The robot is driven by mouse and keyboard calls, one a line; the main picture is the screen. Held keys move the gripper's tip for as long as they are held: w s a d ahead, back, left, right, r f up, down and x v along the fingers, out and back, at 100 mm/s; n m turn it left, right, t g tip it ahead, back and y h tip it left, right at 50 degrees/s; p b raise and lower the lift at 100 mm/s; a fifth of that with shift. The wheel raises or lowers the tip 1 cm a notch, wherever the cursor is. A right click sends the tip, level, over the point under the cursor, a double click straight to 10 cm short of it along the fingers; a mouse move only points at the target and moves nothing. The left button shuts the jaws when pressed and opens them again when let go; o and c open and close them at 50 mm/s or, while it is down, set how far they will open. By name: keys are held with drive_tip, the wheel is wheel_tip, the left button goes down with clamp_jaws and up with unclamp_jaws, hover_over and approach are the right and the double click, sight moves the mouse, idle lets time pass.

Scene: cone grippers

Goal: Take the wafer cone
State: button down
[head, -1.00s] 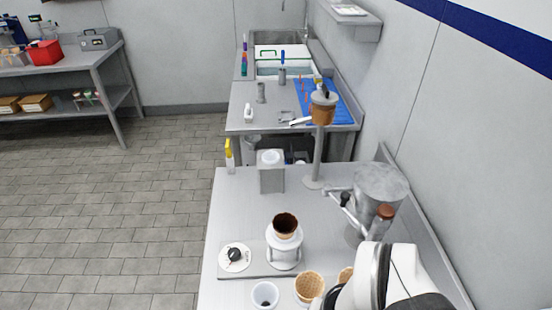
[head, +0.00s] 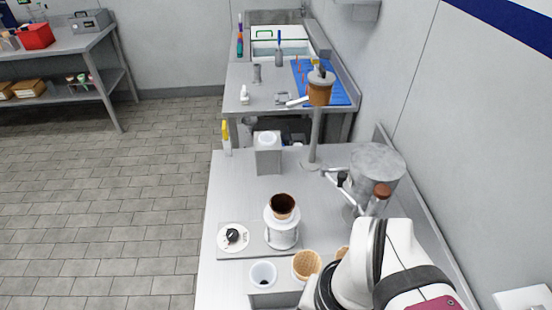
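A tan wafer cone (head: 307,265) with a waffle pattern stands mouth up in a grey holder (head: 276,298) at the front of the near table. Part of a second wafer cone (head: 341,253) shows to its right, mostly hidden behind my white arm. Another cone (head: 283,207), dark brown inside, stands upright in a white round stand (head: 282,233) farther back. My arm comes in at the lower right, close beside the wafer cones. My gripper's fingers do not show.
A white cup (head: 263,273) sits in the holder left of the wafer cone. A dial (head: 232,237) lies left of the stand. A grey machine with a large drum (head: 376,170) stands at the right. The table's left middle is clear.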

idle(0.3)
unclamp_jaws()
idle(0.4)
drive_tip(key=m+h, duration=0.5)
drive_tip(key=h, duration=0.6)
approach(278, 205)
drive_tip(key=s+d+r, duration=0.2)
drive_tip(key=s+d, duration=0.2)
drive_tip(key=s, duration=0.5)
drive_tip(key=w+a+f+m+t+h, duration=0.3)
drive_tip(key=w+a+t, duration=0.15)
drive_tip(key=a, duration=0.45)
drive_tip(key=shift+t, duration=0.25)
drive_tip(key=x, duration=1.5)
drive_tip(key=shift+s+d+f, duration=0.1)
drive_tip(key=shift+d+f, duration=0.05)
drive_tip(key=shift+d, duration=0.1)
